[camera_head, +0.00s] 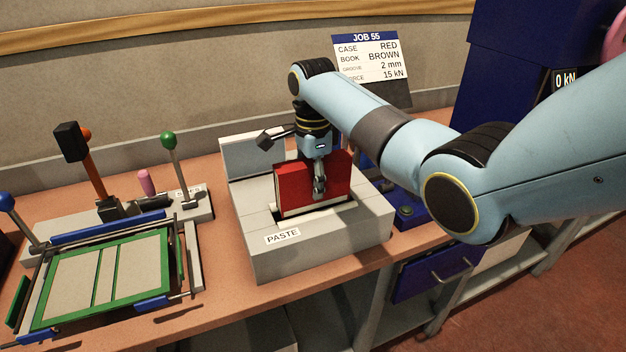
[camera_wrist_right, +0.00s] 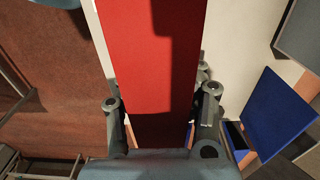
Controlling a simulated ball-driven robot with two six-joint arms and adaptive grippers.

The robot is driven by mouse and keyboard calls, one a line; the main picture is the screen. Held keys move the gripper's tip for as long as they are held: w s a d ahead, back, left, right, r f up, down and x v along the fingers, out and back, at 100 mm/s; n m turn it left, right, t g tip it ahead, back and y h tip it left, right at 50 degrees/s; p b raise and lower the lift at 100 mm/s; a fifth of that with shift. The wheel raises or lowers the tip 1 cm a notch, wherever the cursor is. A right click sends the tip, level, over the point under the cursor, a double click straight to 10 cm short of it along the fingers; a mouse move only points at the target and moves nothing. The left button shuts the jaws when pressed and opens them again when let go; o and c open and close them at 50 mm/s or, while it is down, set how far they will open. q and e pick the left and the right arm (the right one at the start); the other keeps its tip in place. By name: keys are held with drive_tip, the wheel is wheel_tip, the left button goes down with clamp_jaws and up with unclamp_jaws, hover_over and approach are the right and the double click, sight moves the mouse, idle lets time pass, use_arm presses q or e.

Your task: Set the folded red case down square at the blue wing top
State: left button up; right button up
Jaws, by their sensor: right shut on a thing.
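The folded red case (camera_head: 291,190) stands upright, broad face forward, at the top of the grey PASTE station in the head view. My right gripper (camera_head: 319,188) comes down from above and is shut on it. In the right wrist view the red case (camera_wrist_right: 150,45) runs up the middle between the fingers of my right gripper (camera_wrist_right: 163,100). Whether its lower edge touches the station is unclear. A blue panel (camera_wrist_right: 278,112) shows at right in the wrist view; I cannot tell if it is the blue wing. My left gripper is out of view.
The grey PASTE station (camera_head: 330,240) sits mid-bench. At left lies a green-edged jig (camera_head: 60,262) with blue bars, near upright levers (camera_head: 172,160). Behind stands the JOB 55 card (camera_head: 372,62). A tall blue machine (camera_head: 515,40) stands at right. My right arm hides part of the right side.

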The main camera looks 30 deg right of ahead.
drive_tip(key=o, duration=1.3)
wheel_tip(320, 180, up, 12)
drive_tip(key=shift+f, duration=0.1)
